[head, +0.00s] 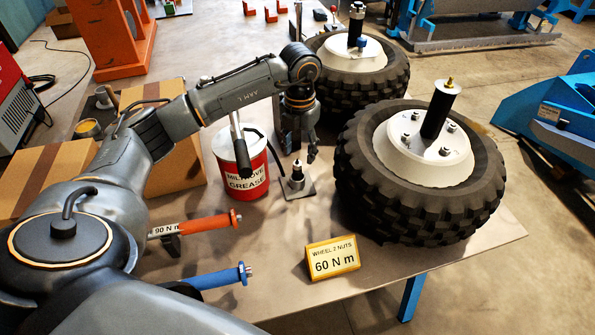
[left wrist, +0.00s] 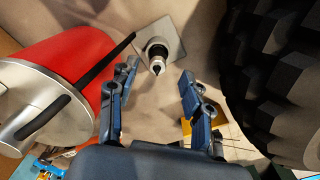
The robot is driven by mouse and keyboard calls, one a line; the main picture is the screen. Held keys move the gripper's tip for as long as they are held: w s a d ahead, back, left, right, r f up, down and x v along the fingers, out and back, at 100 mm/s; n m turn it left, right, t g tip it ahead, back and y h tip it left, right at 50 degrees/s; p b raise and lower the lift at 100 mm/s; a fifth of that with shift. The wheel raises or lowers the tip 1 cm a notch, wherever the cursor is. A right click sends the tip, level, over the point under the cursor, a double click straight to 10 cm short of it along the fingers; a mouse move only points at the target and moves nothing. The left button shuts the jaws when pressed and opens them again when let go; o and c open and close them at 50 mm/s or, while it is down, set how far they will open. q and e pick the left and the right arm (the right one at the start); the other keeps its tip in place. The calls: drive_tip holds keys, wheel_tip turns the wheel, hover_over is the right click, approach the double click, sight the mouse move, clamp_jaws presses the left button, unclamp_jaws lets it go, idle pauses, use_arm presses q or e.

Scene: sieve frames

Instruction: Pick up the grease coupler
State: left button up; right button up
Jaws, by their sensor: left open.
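The grease coupler (head: 297,170) is a small dark and silver fitting standing upright on a square grey plate (head: 306,190), just right of the red grease bucket. In the left wrist view the coupler (left wrist: 157,57) stands on its plate (left wrist: 174,37), beyond and between my open fingers. My left gripper (head: 299,150) points down above the coupler, open and empty, and apart from it in the left wrist view (left wrist: 158,88). A black hose runs from the bucket side toward the plate. My right gripper is not in view.
The red grease bucket (head: 231,178) stands close left of the coupler. A large wheel (head: 372,200) stands close right, with another wheel (head: 327,85) behind. A yellow sign (head: 333,258) and orange (head: 205,224) and blue (head: 222,278) wrench handles lie nearer. Bare tabletop (head: 285,225) lies in front.

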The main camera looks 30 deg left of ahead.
sight(298, 162)
use_arm(q)
drive_tip(key=f, duration=0.2)
drive_tip(key=f+p, duration=0.1)
drive_tip(key=f, duration=0.2)
drive_tip(key=shift+s+a+f, duration=0.1)
drive_tip(key=shift+s, duration=0.1)
drive_tip(key=shift+c, duration=0.2)
clamp_jaws()
